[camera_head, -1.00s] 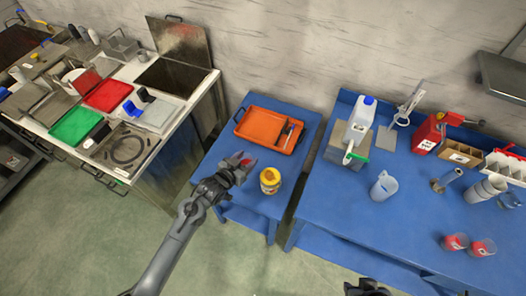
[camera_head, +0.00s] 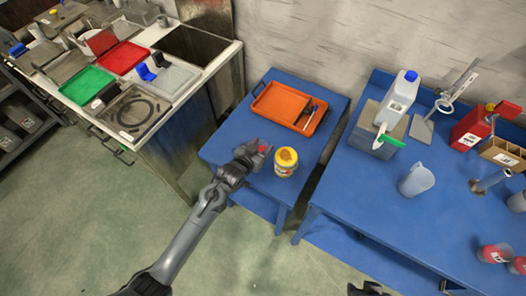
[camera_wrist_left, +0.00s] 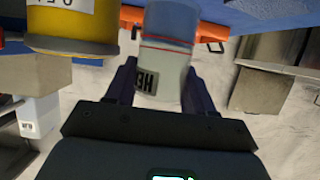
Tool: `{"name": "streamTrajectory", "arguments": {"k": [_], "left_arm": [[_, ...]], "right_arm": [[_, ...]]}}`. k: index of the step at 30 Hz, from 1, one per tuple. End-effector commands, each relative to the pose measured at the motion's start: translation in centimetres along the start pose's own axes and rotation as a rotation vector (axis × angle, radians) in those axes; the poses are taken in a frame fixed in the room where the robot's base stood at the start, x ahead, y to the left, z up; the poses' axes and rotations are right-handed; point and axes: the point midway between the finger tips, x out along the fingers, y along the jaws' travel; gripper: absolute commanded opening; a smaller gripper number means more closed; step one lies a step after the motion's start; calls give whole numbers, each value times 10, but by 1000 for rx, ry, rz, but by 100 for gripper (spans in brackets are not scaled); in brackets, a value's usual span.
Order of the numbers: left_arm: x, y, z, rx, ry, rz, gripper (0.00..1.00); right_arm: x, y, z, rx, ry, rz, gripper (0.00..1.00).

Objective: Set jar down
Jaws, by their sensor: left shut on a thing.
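My left gripper (camera_head: 262,153) is shut on a jar (camera_wrist_left: 165,55) low over the small blue table (camera_head: 228,140). In the left wrist view this jar is pale with a red line, a dark-lettered label and a bluish end towards the table. In the head view the gripper mostly hides it, and only a bit of red shows at the fingertips. I cannot tell whether it touches the table. A dark part, probably my right gripper (camera_head: 368,289), shows at the bottom edge.
An orange tray (camera_head: 268,104) holding small tools lies behind the grippered jar. A gap separates this table from the larger blue table (camera_head: 350,215), with a jug (camera_head: 416,180) and a white canister (camera_head: 400,95). The small table's left part is clear.

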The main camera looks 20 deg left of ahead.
Motion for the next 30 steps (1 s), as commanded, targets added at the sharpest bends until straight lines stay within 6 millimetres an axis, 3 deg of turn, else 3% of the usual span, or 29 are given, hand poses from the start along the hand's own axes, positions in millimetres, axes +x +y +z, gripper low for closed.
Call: {"name": "streamTrajectory", "arguments": {"k": [8,16,29,30], "left_arm": [[6,0,15,-1,1,1,17],[18,0,42,-1,0,1,17],[19,0,46,0,1,1,17],[20,0,47,0,1,1,55]], "right_arm": [[4,0,1,-3,0,2,34],[12,0,4,0,0,0,34],[12,-2,4,7,1,-5,34],[12,-2,4,7,1,-5,34]]}}
